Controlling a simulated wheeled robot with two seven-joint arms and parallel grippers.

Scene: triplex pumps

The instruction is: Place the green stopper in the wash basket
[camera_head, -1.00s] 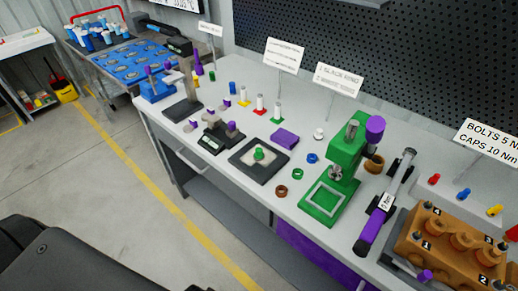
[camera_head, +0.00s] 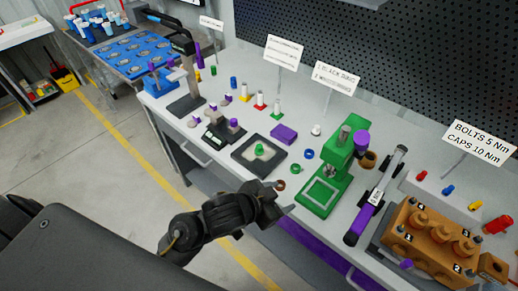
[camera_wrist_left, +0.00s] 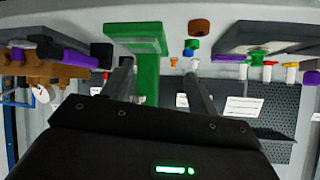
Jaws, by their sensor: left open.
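A small green piece (camera_head: 259,149) stands on a pale plate on a black pad. A green cylinder (camera_head: 213,70) stands farther back on the bench; I cannot tell which is the stopper. A blue tray with round openings (camera_head: 128,55) and a red-handled rack (camera_head: 75,31) of blue and white pieces are on the far left cart; I cannot tell which is the wash basket. My left gripper (camera_head: 284,197) is at the bench's front edge, apart from the green pieces. Its fingers (camera_wrist_left: 161,88) are spread and empty in the wrist view. My right gripper is not in view.
A green press (camera_head: 338,165) stands right of the black pad (camera_head: 245,164). A brown ring (camera_head: 280,185) lies near my left gripper. A torque wrench (camera_head: 375,197) and a brown pump block (camera_head: 425,245) are farther right. Sign cards stand along the back.

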